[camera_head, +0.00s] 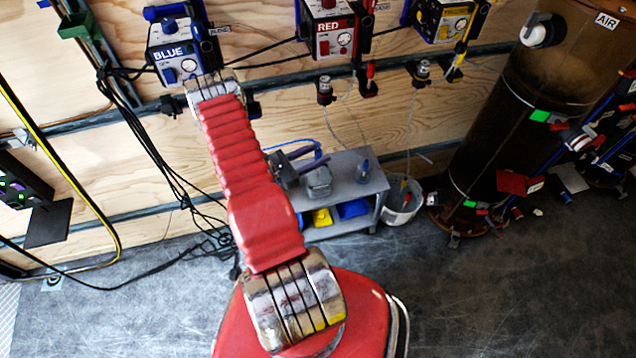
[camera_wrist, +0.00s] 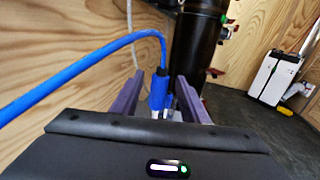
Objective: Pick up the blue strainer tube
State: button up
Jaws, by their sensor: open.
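The blue strainer tube (camera_wrist: 158,90) stands upright ahead of me in the wrist view, with a blue hose (camera_wrist: 75,78) arching from its top to the left. The tube's lower end is partly hidden.
The grey cart (camera_head: 375,187) stands by the plywood wall, with yellow and blue bins below. A white bucket (camera_head: 402,203) is beside it. A tall dark cylinder (camera_head: 510,120) stands at right. BLUE, RED and yellow boxes hang above. Black cables hang at left. The front floor is clear.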

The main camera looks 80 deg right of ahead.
jog(key=x, duration=0.4)
jog(key=shift+s+d+f, duration=0.1)
jog(key=shift+s+d, duration=0.05)
jog(key=shift+d, duration=0.1)
jog(key=shift+c, duration=0.5)
grip_shut()
dwell(0.4)
